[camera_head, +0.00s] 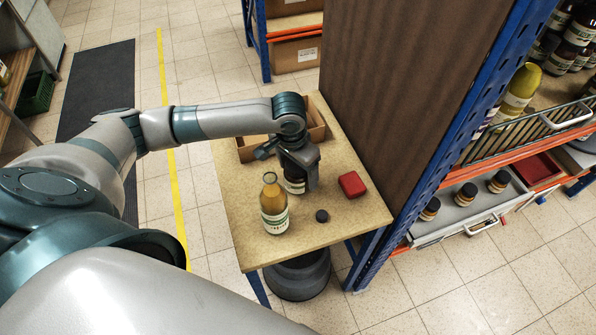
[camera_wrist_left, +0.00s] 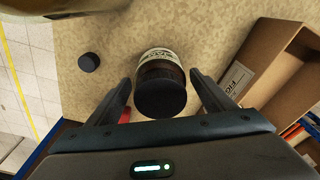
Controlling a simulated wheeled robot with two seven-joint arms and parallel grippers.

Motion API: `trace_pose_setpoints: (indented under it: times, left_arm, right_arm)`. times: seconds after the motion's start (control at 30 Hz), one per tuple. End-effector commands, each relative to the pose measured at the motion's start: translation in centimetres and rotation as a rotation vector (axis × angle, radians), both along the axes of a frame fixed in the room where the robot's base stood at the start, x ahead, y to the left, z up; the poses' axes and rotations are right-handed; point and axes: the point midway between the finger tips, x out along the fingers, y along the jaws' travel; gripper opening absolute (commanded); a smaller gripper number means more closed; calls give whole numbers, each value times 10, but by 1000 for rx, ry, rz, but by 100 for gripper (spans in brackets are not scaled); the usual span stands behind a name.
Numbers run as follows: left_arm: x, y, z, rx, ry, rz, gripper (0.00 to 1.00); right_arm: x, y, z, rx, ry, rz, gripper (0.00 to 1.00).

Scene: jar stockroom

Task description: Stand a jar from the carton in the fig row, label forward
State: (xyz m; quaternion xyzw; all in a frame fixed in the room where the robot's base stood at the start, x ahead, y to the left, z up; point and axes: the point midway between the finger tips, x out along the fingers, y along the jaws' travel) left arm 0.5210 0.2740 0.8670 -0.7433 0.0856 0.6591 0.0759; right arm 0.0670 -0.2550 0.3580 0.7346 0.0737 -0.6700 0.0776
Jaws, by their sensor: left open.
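A dark jar (camera_head: 294,186) with a black lid and a pale label stands on the small table. In the left wrist view the jar (camera_wrist_left: 160,98) is seen from above, its label on the side away from the wrist. My left gripper (camera_head: 301,181) is at the jar, its open fingers (camera_wrist_left: 160,82) on either side with gaps showing. The carton (camera_head: 246,156) is open on the table behind the gripper; its wall with a white label shows in the wrist view (camera_wrist_left: 264,63). My right gripper is out of view. I cannot make out a fig row.
A bottle of yellow contents (camera_head: 273,208) stands at the table's (camera_head: 255,247) front left, near a loose black cap (camera_head: 321,216). A red box (camera_head: 352,184) lies to the right. A brown panel and blue post (camera_head: 455,130) border the shelves, where a grey tray (camera_head: 460,217) holds jars.

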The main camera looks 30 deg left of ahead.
Motion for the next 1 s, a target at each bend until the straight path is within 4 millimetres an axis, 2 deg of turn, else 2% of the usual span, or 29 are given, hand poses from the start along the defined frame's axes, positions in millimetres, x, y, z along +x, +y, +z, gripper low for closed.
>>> trace_pose_setpoints:
  times: [0.17, 0.5, 0.7, 1.0]
  left_arm:
    - [-1, 1, 18, 0, -4, -1, 76]
    - [-8, 2, 77, -1, -5, -1, 76]
    - [-11, 3, 104, 0, -2, 1, 76]
    - [-14, 3, 116, 1, 0, 0, 76]
  right_arm:
    - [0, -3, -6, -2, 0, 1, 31]
    - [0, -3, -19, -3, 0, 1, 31]
    - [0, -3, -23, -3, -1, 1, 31]
    - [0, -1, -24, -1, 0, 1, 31]
